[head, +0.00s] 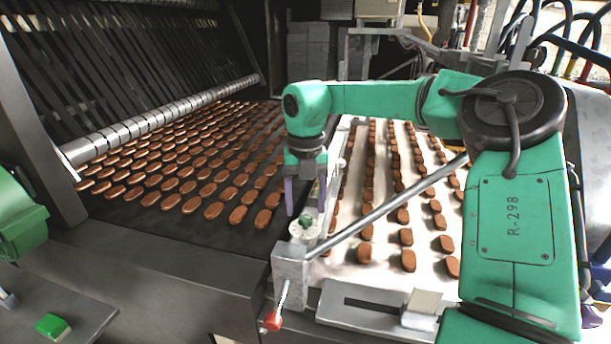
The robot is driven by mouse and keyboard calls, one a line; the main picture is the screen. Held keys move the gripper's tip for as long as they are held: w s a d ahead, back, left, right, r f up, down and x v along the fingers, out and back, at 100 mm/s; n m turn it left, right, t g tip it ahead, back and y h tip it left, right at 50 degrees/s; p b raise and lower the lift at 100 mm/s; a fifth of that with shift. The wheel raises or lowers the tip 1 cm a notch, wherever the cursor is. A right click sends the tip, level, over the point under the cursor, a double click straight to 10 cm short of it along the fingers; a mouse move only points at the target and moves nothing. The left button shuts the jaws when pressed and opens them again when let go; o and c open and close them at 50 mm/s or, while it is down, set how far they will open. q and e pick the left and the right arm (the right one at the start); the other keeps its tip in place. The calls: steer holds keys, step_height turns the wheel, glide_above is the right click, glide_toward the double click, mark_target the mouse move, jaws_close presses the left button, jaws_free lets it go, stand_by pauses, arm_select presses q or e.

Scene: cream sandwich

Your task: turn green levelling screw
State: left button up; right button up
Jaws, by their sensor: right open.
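I cannot tell whether the fingertips touch the screw or disc. A green rounded part at the left edge appears to be my left arm; its gripper is not in view.
A diagonal metal rod (390,208) runs up right from the block. A red-tipped lever (272,320) hangs below it. Biscuits lie in rows on the dark belt (130,222) and pale belt (340,252). A green button (52,325) sits lower left.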

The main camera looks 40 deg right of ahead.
mark_target(305, 217)
step_height(305, 217, up, 12)
stand_by(0.6)
